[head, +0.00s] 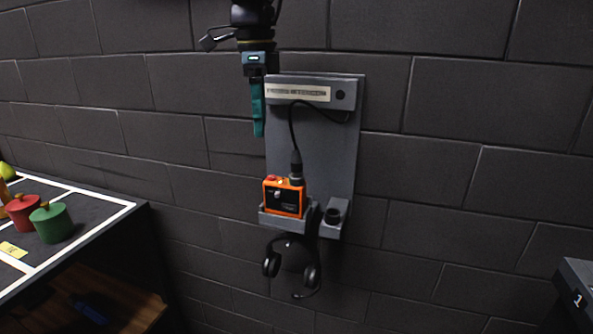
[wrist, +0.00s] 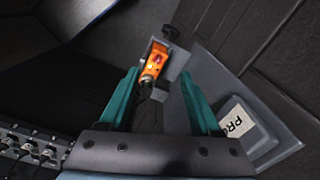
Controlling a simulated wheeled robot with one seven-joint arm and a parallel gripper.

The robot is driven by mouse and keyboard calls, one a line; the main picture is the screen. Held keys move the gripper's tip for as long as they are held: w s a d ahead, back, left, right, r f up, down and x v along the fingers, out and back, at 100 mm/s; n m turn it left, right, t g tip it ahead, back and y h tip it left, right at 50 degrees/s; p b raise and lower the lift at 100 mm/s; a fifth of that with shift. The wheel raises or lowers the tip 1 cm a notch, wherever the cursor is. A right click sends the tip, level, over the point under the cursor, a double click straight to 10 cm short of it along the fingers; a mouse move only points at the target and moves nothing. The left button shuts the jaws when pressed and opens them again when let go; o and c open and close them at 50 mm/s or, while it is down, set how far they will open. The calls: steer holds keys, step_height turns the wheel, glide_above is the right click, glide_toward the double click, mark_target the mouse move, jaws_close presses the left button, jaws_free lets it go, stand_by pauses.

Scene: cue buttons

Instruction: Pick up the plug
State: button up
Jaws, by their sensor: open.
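The black plug (head: 296,165) stands upright in the top of an orange box (head: 284,196), with its black cable (head: 291,125) looping up to the top of a grey wall panel (head: 340,150). In the wrist view the plug (wrist: 147,80) shows small at the near end of the orange box (wrist: 157,61), in the gap between the fingers but farther off. My gripper (head: 258,134) has teal fingers pointing down, above and left of the plug, beside the panel's upper left edge. In the wrist view the gripper (wrist: 159,73) is open and empty. No contact with plug or cable shows.
The orange box sits on the panel's lower ledge, next to a grey cup-like holder (head: 336,211). A black headset (head: 291,262) hangs below. A table with red (head: 22,211) and green (head: 52,222) pots stands left. Brick wall lies behind.

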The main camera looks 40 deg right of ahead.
mark_target(296, 150)
steer(key=s+d+r+m, duration=0.1)
steer(key=s, duration=0.1)
steer(key=s+d+r+m, duration=0.1)
steer(key=s+d, duration=0.1)
steer(key=s+d+r+m, duration=0.1)
steer(key=s+d+m, duration=0.1)
step_height(296, 150, down, 5)
steer(key=shift+w+a+f+p, duration=0.15)
steer(key=shift+f+p, duration=0.35)
steer(key=shift+f, duration=0.9)
steer(key=shift+a+f+p, duration=0.15)
steer(key=shift+f+p, duration=0.35)
steer(key=shift+f, duration=0.85)
jaws_close()
